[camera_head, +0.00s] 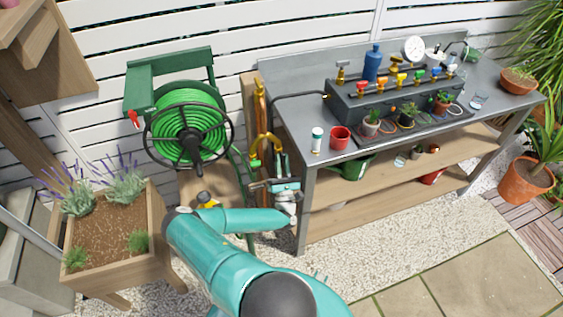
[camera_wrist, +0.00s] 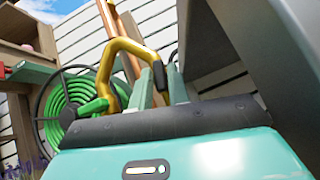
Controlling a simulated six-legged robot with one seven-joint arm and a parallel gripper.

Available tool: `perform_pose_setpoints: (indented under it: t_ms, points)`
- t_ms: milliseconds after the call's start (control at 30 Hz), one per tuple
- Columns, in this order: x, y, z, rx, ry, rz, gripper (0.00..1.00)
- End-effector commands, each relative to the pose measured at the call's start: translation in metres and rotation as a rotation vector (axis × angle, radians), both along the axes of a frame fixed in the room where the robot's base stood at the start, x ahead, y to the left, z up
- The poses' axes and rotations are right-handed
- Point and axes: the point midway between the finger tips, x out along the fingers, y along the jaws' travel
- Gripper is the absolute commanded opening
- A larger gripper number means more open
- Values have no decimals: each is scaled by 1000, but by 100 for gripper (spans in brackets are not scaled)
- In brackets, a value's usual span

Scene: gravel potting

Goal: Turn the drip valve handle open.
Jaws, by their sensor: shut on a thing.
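My gripper (camera_head: 277,183) is in front of the bench's left end, low beside the hose reel. In the wrist view (camera_wrist: 160,92), its fingers are close around the dark end of a yellow curved piece (camera_wrist: 122,44), which arches up and to the left. The piece has a green end (camera_wrist: 97,107) and also shows in the head view (camera_head: 267,140). The exact contact is partly hidden. On the bench, a dark grey box (camera_head: 345,108) carries a row of small valves with coloured handles, such as a red handle (camera_head: 361,86). I cannot tell which is the drip valve, or its position.
A green hose reel (camera_head: 188,133) stands left of my gripper. The grey bench (camera_head: 300,128) holds a red cup (camera_head: 340,137), a white bottle (camera_head: 317,139) and potted plants. A wooden planter (camera_head: 110,235) is at left. Gravel and paving in front of the bench are clear.

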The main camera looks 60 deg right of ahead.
Motion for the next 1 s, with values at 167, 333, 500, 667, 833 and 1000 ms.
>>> perform_pose_setpoints:
  t_ms: [167, 333, 500, 667, 833, 1000]
  points:
    - [0, 0, -1, -56, 57, 4, 0]
    - [0, 0, -1, -81, 80, 3, 0]
    - [0, 0, 0, -88, 87, 2, 0]
    - [-1, 0, 0, -88, 87, 2, 0]
    - [-1, 0, 0, -87, 87, 1, 27]
    - [-1, 0, 0, -87, 86, 1, 34]
